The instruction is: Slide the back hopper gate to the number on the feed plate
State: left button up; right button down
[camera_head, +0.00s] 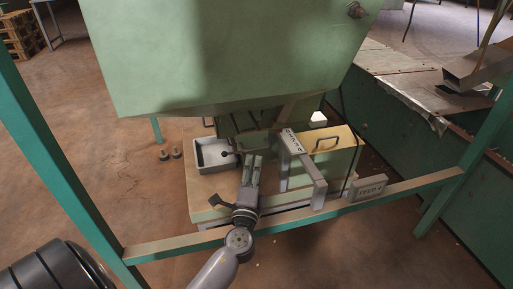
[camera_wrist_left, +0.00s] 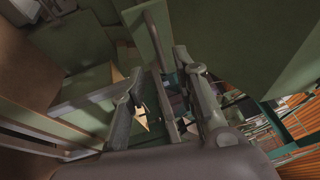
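The feed plate (camera_head: 368,189) is a small grey block on the front rail at right; its lettering looks like "FEED 4", though the digit is small. The large green hopper body (camera_head: 220,55) fills the top of the head view and hides much behind it. My left gripper (camera_head: 252,158) is below the hopper, its fingers apart and pointing away from me. In the left wrist view a thin grey-green bar (camera_wrist_left: 161,75) lies between the open fingers (camera_wrist_left: 160,65); I cannot tell whether they touch it. I cannot clearly make out the back gate. My right gripper is not in view.
A grey tray (camera_head: 213,155) stands left of my gripper. A yellow-topped green box (camera_head: 325,150) with a handle and a small labelled plate (camera_head: 291,141) are at right. The teal frame and front rail (camera_head: 300,220) surround the work area.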

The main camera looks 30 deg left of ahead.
aim_at(256, 149)
pick_arm(q)
jog(key=x, duration=0.7)
jog(key=shift+w+a, duration=0.15)
jog(key=shift+w, duration=0.05)
jog(key=shift+c, duration=0.3)
grip_shut()
dwell(0.3)
